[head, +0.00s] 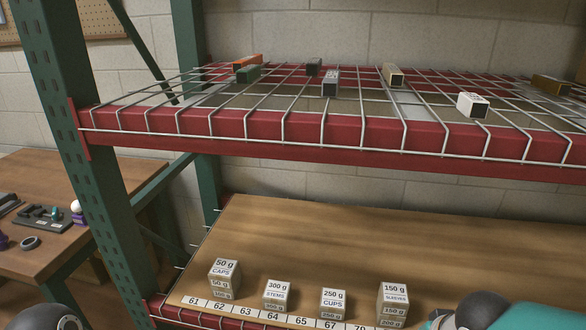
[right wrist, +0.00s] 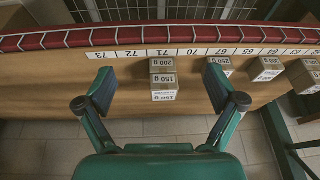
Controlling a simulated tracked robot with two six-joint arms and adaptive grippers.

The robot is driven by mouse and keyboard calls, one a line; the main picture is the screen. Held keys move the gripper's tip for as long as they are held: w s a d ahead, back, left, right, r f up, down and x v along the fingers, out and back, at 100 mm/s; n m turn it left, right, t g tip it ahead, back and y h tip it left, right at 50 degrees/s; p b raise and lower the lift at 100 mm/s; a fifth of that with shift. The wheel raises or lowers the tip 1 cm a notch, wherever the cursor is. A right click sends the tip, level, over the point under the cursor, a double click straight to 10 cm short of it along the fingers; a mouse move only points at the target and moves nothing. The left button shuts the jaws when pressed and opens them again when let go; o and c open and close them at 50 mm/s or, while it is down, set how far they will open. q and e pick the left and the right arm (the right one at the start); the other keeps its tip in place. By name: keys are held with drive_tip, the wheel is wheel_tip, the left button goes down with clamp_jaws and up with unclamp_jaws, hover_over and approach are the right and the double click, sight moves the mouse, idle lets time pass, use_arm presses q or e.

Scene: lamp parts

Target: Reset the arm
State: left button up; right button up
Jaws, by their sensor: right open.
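My right gripper (right wrist: 159,88) is open and empty in the right wrist view, with its two dark-tipped fingers spread wide. A small box marked 150 g and 200 g (right wrist: 163,80) shows between the fingers, apart from both; I cannot tell how far ahead it is. In the head view only teal and dark parts of my right arm (head: 545,316) show at the bottom right, and its fingers are out of frame. A dark rounded part, likely of my left arm, shows at the bottom left; my left gripper is not in view.
The lower wooden shelf (head: 330,245) carries boxes marked 50 g (head: 224,272), 300 g (head: 277,293), 250 g (head: 333,301) and 150 g (head: 394,298) behind a numbered strip. Above, a wire rack (head: 270,125) holds several small boxes. A green post (head: 75,130) stands left, beside a workbench (head: 110,175).

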drive_tip(key=a+f+n+g+y+p, duration=0.1)
drive_tip(key=a+f+g+y+p, duration=0.15)
drive_tip(key=a+f, duration=0.75)
drive_tip(key=s+a+f+y+p, duration=0.2)
drive_tip(key=s+f+p, duration=0.2)
drive_tip(key=s+f, duration=0.5)
wheel_tip(320, 180, down, 4)
drive_tip(key=shift+a+f+m+g, duration=0.1)
drive_tip(key=shift+a+m+g, duration=0.3)
drive_tip(key=shift+g, duration=0.05)
drive_tip(key=shift+s, duration=0.1)
